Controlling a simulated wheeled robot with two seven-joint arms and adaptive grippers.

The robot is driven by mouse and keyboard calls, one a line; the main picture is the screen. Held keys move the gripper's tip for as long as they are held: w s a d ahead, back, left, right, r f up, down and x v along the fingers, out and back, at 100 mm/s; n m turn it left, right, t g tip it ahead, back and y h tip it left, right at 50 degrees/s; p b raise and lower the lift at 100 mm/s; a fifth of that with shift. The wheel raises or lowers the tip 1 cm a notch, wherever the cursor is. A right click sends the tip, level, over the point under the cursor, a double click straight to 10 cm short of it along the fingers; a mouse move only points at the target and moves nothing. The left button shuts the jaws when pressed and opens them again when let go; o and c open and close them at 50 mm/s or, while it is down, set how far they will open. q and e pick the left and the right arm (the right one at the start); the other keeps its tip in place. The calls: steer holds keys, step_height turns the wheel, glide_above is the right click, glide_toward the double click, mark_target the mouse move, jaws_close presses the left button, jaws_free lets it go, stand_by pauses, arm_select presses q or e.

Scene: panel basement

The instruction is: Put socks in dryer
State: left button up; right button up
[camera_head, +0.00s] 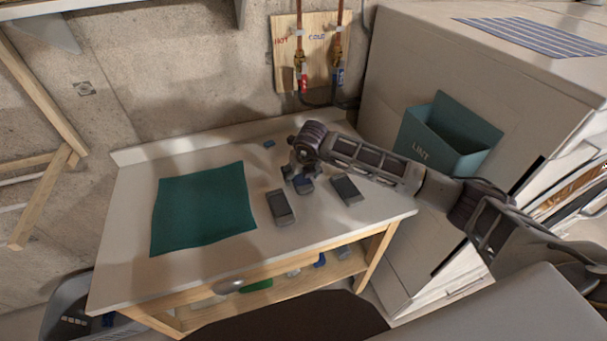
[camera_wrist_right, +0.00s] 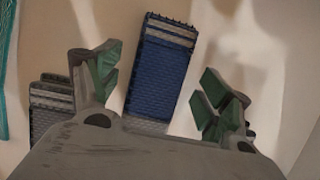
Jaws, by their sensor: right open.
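On the white worktop (camera_head: 130,250), a dark blue folded sock (camera_head: 304,187) with a grey band lies under my right gripper (camera_head: 298,172). A dark grey banded sock (camera_wrist_right: 50,100) shows beyond the left finger. The dryer is not clearly identifiable; a white appliance (camera_head: 400,75) stands at right. My left gripper is out of view.
A green cloth (camera_head: 203,208) lies flat on the worktop's left part. A teal lint bin (camera_head: 440,140) is on the appliance's side. Pipes on a wooden board (camera_head: 311,50) stand behind. The worktop's front strip is clear.

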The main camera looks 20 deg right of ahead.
steer(key=shift+s+a, duration=0.1)
steer(key=shift+c, duration=1.2)
steer(key=c, duration=0.8)
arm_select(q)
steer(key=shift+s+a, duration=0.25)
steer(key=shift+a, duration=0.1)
arm_select(e)
steer(key=shift+c, duration=0.2)
